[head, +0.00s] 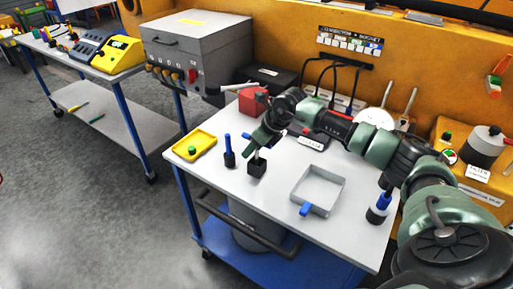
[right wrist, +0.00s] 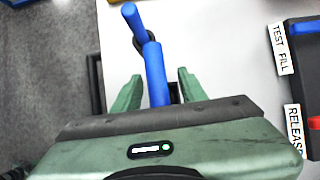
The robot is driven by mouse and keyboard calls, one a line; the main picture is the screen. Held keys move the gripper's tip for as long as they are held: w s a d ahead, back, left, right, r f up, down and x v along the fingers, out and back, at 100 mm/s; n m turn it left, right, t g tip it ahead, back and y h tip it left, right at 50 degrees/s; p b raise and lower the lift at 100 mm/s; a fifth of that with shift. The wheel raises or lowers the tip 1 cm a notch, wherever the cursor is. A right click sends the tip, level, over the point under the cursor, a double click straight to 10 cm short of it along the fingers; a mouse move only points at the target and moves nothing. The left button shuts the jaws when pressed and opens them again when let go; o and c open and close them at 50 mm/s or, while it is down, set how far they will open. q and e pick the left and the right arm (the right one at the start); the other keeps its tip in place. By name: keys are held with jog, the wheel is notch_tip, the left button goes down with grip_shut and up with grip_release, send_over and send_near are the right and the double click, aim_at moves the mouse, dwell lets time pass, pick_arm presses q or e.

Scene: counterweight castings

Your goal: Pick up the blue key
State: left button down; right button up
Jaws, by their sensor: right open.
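A blue key (right wrist: 155,72), a blue rod with a second blue piece at its far end, shows between the fingers of my right gripper (right wrist: 158,80) in the right wrist view. The fingers are open, one on each side, with a gap visible. In the head view the right gripper (head: 262,142) hangs over the cart top's left part. A blue upright piece on a dark base (head: 228,150) stands just left of it; I cannot tell for certain that it is the same piece. My left gripper is not in view.
A black block (head: 257,166) stands under the right gripper. A yellow tray (head: 194,145), a grey open tray (head: 318,186) with a blue tab, and a blue-topped bottle (head: 379,207) share the cart top (head: 275,213). A labelled black box (right wrist: 300,75) lies to the right.

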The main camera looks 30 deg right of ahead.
jog(key=shift+f, duration=0.1)
grip_shut()
dwell(1.4)
